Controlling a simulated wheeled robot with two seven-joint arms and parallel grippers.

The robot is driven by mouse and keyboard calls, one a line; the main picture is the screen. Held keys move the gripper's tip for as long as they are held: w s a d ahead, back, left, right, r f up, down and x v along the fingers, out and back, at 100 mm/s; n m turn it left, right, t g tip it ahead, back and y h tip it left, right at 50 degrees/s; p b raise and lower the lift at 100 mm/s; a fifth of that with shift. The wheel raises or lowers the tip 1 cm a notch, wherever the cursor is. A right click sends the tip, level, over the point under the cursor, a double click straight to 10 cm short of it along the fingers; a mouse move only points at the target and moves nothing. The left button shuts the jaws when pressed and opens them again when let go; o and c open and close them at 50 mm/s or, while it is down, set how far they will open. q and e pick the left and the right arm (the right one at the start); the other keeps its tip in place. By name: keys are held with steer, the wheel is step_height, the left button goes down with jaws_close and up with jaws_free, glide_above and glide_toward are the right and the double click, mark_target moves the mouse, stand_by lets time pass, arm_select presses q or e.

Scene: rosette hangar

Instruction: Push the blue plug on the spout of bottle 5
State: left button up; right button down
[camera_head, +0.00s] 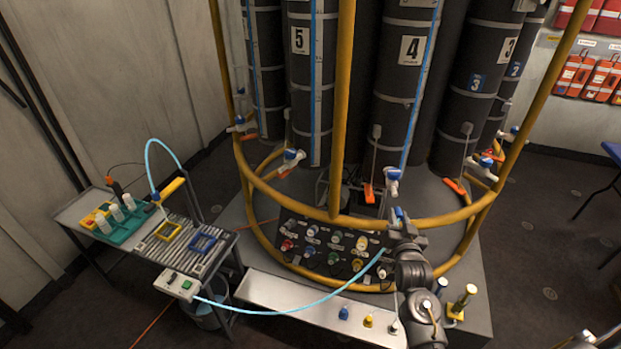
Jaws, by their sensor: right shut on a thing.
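Bottle 5 (301,78) is a tall dark cylinder with a white number label, standing behind the yellow rail. Its spout (291,158) is white and blue, low on its front, with an orange lever beside it. My right gripper (399,217) is at the yellow ring rail, below bottle 4's spout (392,184) and well right of bottle 5's spout. It is shut on a small blue thing that looks like the blue plug (398,211), mostly hidden by the fingers. Another blue plug-like piece (344,312) stands on the front ledge. My left gripper is out of view.
The yellow ring rail (296,206) and its upright (343,110) stand in front of the bottles. A black panel of coloured knobs (326,248) lies below. A light blue hose (290,310) runs from the cart (188,240) toward my right arm. Yellow and white pieces stand on the ledge (285,297).

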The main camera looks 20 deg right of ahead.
steer(key=s+a+r+n+y+b, duration=0.2)
steer(key=s+a+r+y+b, duration=0.1)
steer(key=a, duration=0.7)
steer(key=s+a+r+n+t+y+b, duration=0.1)
steer(key=s+a+r+n+y+b, duration=0.1)
steer(key=a, duration=0.9)
steer(key=s+r+y+b, duration=0.1)
steer(key=s+b, duration=0.1)
steer(key=s, duration=0.1)
steer(key=shift+s+a+r, duration=0.2)
steer(key=shift+a+r, duration=0.05)
steer(key=shift+r, duration=0.1)
